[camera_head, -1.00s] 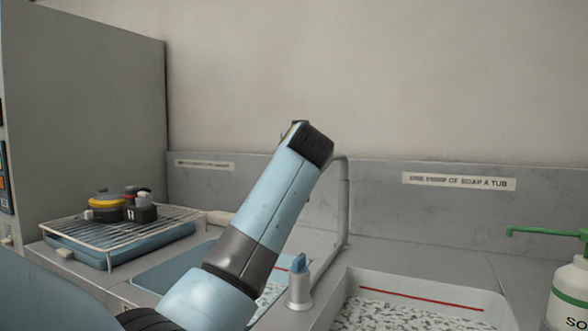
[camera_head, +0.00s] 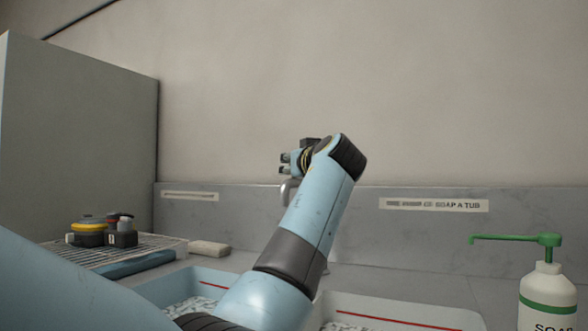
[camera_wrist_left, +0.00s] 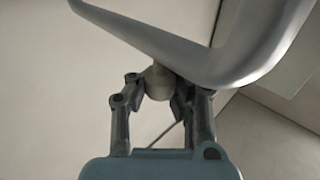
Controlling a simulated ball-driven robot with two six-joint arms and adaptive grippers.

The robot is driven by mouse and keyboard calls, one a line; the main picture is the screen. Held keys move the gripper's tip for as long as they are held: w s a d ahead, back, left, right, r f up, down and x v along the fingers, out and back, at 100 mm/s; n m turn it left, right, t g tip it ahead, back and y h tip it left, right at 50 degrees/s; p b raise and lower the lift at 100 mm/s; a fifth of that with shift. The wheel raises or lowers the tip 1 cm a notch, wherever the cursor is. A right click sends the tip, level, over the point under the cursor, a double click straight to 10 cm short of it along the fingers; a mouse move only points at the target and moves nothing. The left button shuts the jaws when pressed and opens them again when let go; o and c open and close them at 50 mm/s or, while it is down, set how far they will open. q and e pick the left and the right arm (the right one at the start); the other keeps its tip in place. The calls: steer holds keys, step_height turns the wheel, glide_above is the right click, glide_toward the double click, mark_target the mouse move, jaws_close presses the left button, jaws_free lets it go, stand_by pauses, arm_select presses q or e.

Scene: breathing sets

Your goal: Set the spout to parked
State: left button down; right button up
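The spout (camera_wrist_left: 190,50) is a thick, curved grey metal tube with a short round nozzle end (camera_wrist_left: 158,83). In the left wrist view it crosses the top, and the nozzle end lies between my left gripper's (camera_wrist_left: 158,100) fingers. The fingers look open on either side; I cannot tell whether they touch it. In the head view my left gripper (camera_head: 286,163) points left past the end of my blue arm. A small rounded grey piece of the spout (camera_head: 287,190) shows just below it; the arm hides most of the rest. My right gripper is out of view.
Two light tubs (camera_head: 390,307) sit low at the front. A soap bottle (camera_head: 547,295) with a green pump stands right. A wire rack (camera_head: 150,246) with dark, yellow-topped items (camera_head: 90,232) is left, near a pale block (camera_head: 208,248). A tall grey cabinet (camera_head: 80,130) borders the left.

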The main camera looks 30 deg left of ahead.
arm_select(q)
steer(key=c, duration=1.9)
jaws_free()
steer(key=shift+s+f, duration=0.15)
steer(key=shift+f, duration=0.3)
steer(key=o, duration=0.7)
steer(key=shift+s+a+r, duration=0.15)
steer(key=shift+s+r, duration=0.15)
steer(key=shift+s, duration=0.15)
steer(key=shift+o, duration=0.5)
steer(key=shift+w+r, duration=0.1)
steer(key=v, duration=0.7)
steer(key=shift+d, duration=0.3)
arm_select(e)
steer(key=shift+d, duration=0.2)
